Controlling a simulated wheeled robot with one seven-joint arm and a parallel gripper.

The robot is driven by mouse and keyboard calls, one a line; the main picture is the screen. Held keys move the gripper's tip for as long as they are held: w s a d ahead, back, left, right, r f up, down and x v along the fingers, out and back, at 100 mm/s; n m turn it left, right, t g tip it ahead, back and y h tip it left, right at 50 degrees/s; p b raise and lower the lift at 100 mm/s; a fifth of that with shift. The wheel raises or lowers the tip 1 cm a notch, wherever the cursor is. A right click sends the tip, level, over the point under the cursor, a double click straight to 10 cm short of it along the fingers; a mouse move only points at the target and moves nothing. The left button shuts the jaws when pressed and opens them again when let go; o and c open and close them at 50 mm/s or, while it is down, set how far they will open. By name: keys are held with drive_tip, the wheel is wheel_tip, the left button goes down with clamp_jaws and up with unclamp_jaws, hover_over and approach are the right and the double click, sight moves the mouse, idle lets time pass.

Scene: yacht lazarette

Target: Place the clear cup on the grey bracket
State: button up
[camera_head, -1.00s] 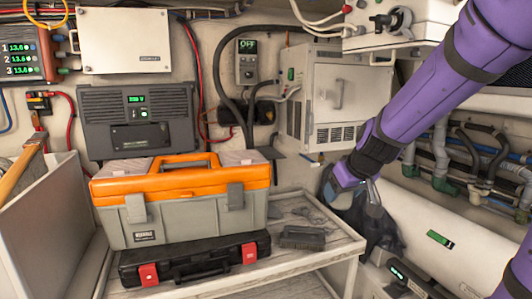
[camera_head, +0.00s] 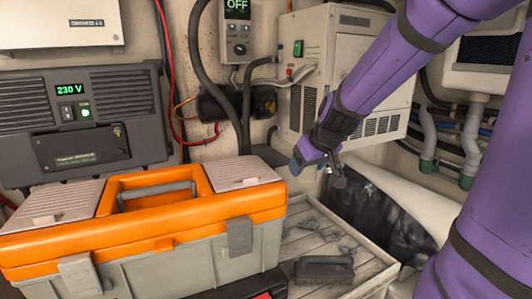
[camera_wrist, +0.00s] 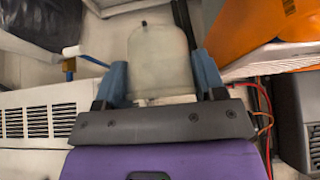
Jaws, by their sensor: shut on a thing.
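The clear cup (camera_wrist: 160,62) is a pale, see-through vessel in the wrist view, between the two blue fingers of my gripper (camera_wrist: 160,80). My gripper is shut on it. In the head view my gripper (camera_head: 335,174) hangs below the white cabinet, right of the toolbox, and the cup cannot be made out clearly there. A dark grey flat piece (camera_head: 269,155), which looks like the grey bracket, shows behind the toolbox's right end, left of my gripper. The toolbox hides part of it, and nothing is visible on it.
An orange and grey toolbox (camera_head: 150,222) fills the left front. A dark grey block (camera_head: 324,268) lies on the slatted shelf (camera_head: 300,240). The white cabinet (camera_head: 345,80) is on the wall close to my gripper. A dark bag (camera_head: 375,215) lies beyond the shelf.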

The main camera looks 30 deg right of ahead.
drive_tip(key=w, duration=1.8)
drive_tip(key=shift+s+f, duration=0.1)
drive_tip(key=shift+f, duration=0.2)
drive_tip(key=shift+f, duration=0.15)
drive_tip(key=o, duration=0.9)
